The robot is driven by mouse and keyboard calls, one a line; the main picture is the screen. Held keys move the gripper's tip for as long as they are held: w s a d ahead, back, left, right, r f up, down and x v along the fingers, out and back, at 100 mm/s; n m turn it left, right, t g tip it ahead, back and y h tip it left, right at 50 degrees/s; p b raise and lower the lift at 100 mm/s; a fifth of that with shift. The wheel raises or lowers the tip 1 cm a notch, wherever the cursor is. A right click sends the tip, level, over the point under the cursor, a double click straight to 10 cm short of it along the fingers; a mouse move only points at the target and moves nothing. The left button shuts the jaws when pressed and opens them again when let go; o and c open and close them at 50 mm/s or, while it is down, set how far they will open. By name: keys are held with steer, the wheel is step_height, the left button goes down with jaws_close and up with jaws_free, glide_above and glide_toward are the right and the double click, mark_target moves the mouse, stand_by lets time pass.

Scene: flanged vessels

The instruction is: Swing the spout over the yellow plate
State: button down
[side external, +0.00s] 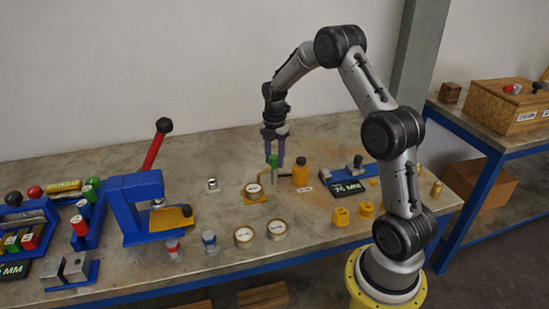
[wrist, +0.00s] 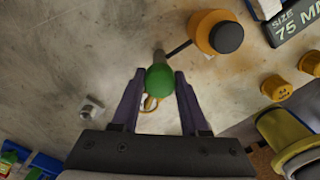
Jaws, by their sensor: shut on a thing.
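The orange vessel with a black cap (side external: 300,175) stands upright on the bench; it also shows in the wrist view (wrist: 216,34). A thin dark spout arm (wrist: 180,48) runs from it to a green knob (wrist: 160,78). My gripper (side external: 273,162) has its purple fingers on both sides of this knob, shut on it; the fingers also show in the wrist view (wrist: 158,82). The yellow plate (side external: 247,198) lies just left of and below the gripper, with a round white-topped piece on it. In the wrist view the knob and fingers hide most of it.
A blue press with a red lever (side external: 145,205) stands left. Two round white-topped pieces (side external: 244,236) lie in front of the plate. A dark size sign (side external: 347,187) and yellow fittings (side external: 341,215) are right. A small metal block (side external: 212,185) sits left of the plate.

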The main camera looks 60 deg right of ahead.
steer(key=shift+w+r, duration=0.1)
steer(key=shift+r, duration=0.05)
steer(key=shift+c, duration=2.1)
jaws_free()
step_height(320, 180, up, 14)
